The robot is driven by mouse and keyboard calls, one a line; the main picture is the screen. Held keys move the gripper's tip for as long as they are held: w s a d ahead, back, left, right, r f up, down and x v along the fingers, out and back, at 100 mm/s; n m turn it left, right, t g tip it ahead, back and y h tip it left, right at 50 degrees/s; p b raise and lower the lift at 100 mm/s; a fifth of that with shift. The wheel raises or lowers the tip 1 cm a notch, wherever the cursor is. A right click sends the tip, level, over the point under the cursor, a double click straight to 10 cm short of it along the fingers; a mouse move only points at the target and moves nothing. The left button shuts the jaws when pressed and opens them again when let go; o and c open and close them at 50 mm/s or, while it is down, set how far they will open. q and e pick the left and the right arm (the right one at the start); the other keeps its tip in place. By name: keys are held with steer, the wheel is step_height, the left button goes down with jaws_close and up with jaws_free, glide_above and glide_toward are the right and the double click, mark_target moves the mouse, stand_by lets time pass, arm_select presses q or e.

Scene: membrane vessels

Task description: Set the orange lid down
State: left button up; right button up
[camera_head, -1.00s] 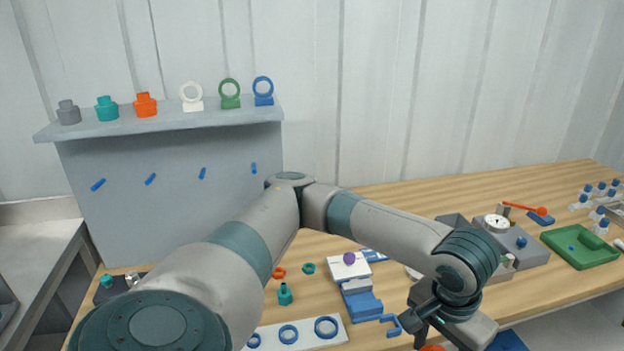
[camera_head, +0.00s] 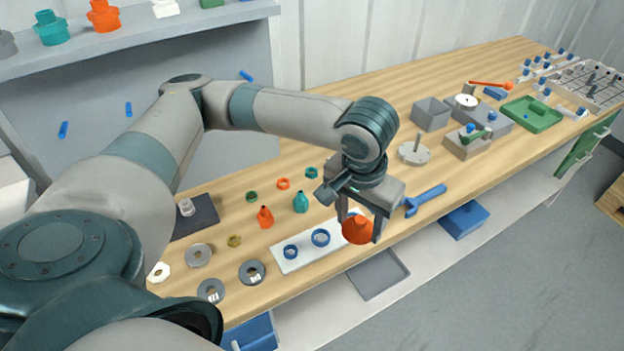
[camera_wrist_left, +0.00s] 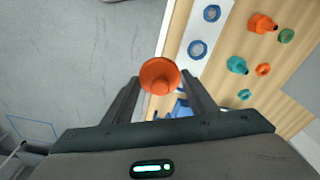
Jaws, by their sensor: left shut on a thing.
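The orange lid (camera_head: 357,229) is held between the fingers of my left gripper (camera_head: 360,226). In the head view it is at the front edge of the bench, by the right end of a white board with blue rings (camera_head: 291,252). In the left wrist view the lid (camera_wrist_left: 160,75) shows between the two fingertips, with grey floor to its left and the white board (camera_wrist_left: 183,60) to its right. The lid hides the right end of the board in the head view. I cannot tell its height above the bench. My right gripper is not in view.
A smaller orange piece (camera_head: 265,217) and a teal piece (camera_head: 301,202) stand behind the board. Several grey discs (camera_head: 252,272) lie at the front left. A blue wrench-like tool (camera_head: 426,199) lies right of the gripper. A grey tray (camera_head: 378,274) is on the lower shelf.

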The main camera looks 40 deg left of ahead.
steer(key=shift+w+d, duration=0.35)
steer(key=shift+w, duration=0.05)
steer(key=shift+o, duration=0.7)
arm_select(q)
steer(key=w+a+n, duration=0.1)
steer(key=w+a, duration=0.1)
steer(key=w, duration=0.6)
steer(key=w+a+f+n+b, duration=0.1)
steer(key=w+a, duration=0.1)
steer(key=w, duration=0.6)
steer(key=shift+w+a, duration=0.2)
steer(key=shift+a, duration=0.1)
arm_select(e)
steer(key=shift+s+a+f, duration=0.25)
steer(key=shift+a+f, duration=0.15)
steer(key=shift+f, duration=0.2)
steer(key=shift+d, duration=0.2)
